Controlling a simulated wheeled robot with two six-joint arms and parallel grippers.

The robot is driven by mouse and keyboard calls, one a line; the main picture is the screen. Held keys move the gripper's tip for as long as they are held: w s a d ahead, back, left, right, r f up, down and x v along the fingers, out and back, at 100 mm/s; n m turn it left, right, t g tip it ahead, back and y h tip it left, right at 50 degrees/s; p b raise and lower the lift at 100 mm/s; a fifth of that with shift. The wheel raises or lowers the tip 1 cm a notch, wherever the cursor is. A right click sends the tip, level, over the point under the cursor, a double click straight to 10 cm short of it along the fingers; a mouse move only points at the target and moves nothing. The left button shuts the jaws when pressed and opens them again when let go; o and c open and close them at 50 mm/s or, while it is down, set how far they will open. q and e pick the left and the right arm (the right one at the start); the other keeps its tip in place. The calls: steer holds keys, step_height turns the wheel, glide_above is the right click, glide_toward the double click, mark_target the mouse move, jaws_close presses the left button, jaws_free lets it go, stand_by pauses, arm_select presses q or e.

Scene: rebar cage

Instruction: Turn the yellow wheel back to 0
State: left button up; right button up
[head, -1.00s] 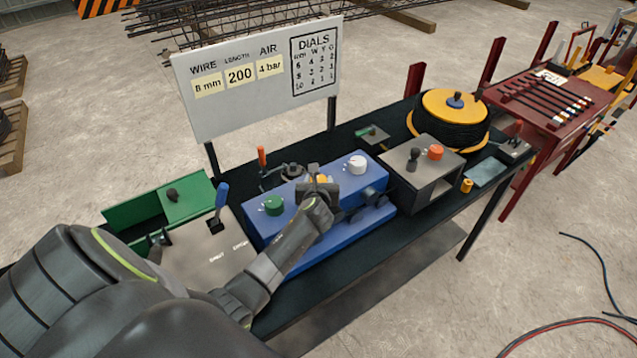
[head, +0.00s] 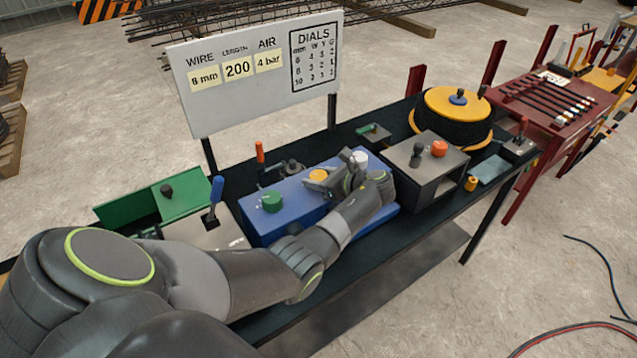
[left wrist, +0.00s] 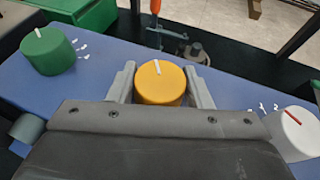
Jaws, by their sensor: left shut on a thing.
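The yellow wheel (head: 318,175) is a round knob in the middle of the blue box (head: 262,228), between a green knob (head: 271,201) and a white knob (head: 359,158). My left gripper (left wrist: 162,86) is shut on the yellow wheel, one finger on each side. In the head view the gripper (head: 327,178) reaches the wheel from the right. In the left wrist view the yellow wheel (left wrist: 160,84) has a white pointer line aimed up and slightly left. Its scale marks are hidden. My right gripper is out of view.
A sign board (head: 255,75) stands behind the table. A blue-handled lever (head: 216,190) is left of the blue box, and an orange-handled lever (head: 260,153) is behind it. A grey box (head: 425,160) with black and orange knobs stands to the right.

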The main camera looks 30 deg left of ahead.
arm_select(q)
steer(key=n+g+b, duration=0.1)
steer(key=b, duration=0.1)
steer(key=n+g+b, duration=0.3)
steer(key=g+b, duration=0.1)
steer(key=shift+f+h, duration=0.25)
steer(key=shift+h, duration=0.05)
steer(key=shift+r+n+g+h+b, duration=0.15)
steer(key=shift+n+g+h+b, duration=0.15)
steer(key=shift+n+g+b, duration=0.65)
steer(key=shift+t, duration=0.25)
steer(key=o, duration=1)
steer(key=shift+r, duration=0.15)
